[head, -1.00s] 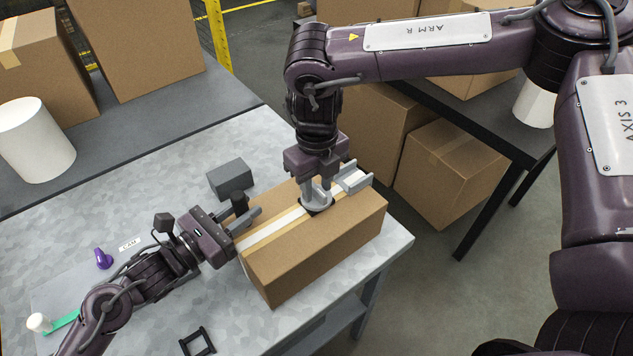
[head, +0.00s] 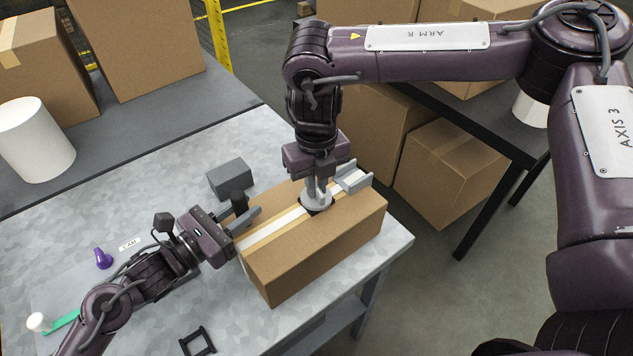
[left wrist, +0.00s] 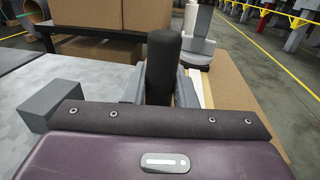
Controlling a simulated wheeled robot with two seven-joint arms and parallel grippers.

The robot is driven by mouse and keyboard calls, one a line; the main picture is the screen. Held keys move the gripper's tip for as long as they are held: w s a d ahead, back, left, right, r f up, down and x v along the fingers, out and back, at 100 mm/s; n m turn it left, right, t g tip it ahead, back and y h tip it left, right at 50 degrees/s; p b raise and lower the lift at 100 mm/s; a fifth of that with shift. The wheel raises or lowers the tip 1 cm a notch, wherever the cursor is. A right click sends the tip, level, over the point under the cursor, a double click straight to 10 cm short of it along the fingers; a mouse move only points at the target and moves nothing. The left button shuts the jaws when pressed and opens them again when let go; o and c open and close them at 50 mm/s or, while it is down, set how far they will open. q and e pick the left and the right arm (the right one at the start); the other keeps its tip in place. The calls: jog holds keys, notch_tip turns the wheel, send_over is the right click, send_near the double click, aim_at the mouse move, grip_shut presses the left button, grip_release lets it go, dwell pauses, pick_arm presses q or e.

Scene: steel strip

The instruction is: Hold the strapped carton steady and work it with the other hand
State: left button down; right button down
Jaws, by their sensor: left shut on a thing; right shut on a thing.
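The brown carton (head: 320,245) lies on the metal table, with a white strap and tan tape along its top. My left gripper (head: 241,216) is at the carton's left end, shut on a black upright post (head: 239,201). In the left wrist view the post (left wrist: 163,65) stands between the grey fingers. My right gripper (head: 317,190) points down over the carton's top, shut on a round light-grey knob (head: 316,201) with a dark base. The fingers partly hide the knob. A grey bracket (head: 354,180) sits at the carton's far end.
A grey block (head: 230,179) stands behind the left gripper. Large cartons (head: 140,45) and a white cylinder (head: 35,140) stand behind. Another carton (head: 450,172) is at right.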

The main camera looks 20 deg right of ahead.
aim_at(317, 187)
pick_arm(q)
jog(key=shift+f, duration=0.2)
pick_arm(e)
jog(key=m, duration=0.6)
jog(key=shift+w, duration=0.1)
jog(key=m, duration=0.5)
jog(key=shift+d+m, duration=0.1)
jog(key=shift+m, duration=0.2)
jog(key=c, duration=1.5)
grip_release()
notch_tip(317, 187, up, 12)
jog(key=shift+r, duration=0.1)
pick_arm(q)
jog(key=c, duration=1.5)
grip_release()
jog(key=o, duration=0.4)
jog(key=shift+r, duration=0.1)
